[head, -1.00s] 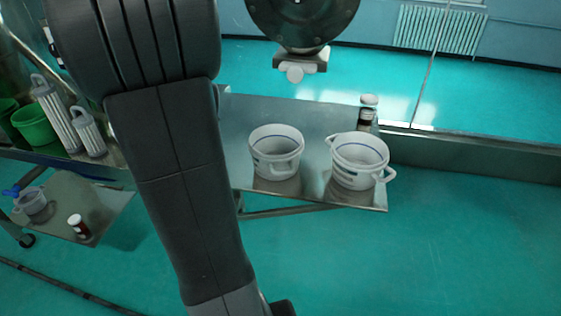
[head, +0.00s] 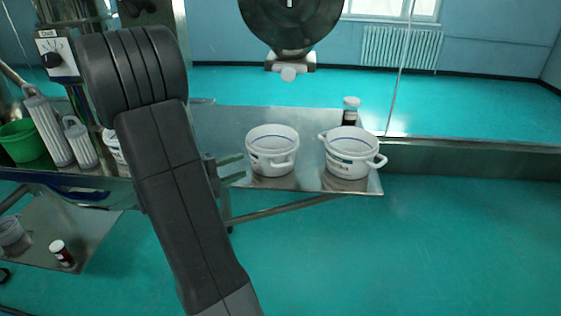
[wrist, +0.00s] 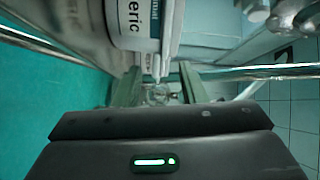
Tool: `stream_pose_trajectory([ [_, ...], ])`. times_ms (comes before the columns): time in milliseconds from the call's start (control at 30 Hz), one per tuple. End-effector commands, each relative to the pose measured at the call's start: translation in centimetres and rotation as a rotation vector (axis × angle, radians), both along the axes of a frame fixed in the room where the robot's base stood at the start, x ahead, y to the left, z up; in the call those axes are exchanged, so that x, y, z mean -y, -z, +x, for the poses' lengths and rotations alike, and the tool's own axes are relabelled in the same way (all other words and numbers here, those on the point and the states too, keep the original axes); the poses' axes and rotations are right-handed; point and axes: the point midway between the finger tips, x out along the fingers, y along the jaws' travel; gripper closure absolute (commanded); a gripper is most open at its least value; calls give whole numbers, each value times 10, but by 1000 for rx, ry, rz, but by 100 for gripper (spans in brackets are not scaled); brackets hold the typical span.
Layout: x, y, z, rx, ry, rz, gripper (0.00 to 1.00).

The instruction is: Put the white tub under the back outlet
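Two white tubs with handles and a blue line inside stand upright on a metal shelf (head: 310,118): a left tub (head: 262,158) and a right tub (head: 350,160). My gripper (head: 238,170) is at the left tub's left side, with its fingers pointing toward it. In the wrist view my gripper (wrist: 160,88) has its fingers apart. A white labelled surface (wrist: 140,22), probably a tub, is close ahead, and narrow white edges reach toward the finger gap. I cannot tell whether they touch. I cannot make out the back outlet.
A dark jar with a white lid (head: 350,110) stands behind the right tub. A green bucket (head: 22,141) and white ribbed cylinders (head: 48,128) are at left. A small red-brown jar (head: 62,253) sits on a lower shelf (head: 95,235). Floor at right is clear.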

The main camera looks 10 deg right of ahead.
Motion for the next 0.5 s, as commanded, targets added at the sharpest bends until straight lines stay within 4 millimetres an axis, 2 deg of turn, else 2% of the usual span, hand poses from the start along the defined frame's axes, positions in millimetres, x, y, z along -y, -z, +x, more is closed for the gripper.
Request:
stream_pose_trajectory([
  [100, -4, 8, -23, -24, 104, -19, 63],
  [200, -3, 9, -32, -33, 145, -25, 63],
  [333, 11, 8, -30, -35, 157, -27, 63],
  [500, 43, 8, -21, -35, 156, -28, 63],
])
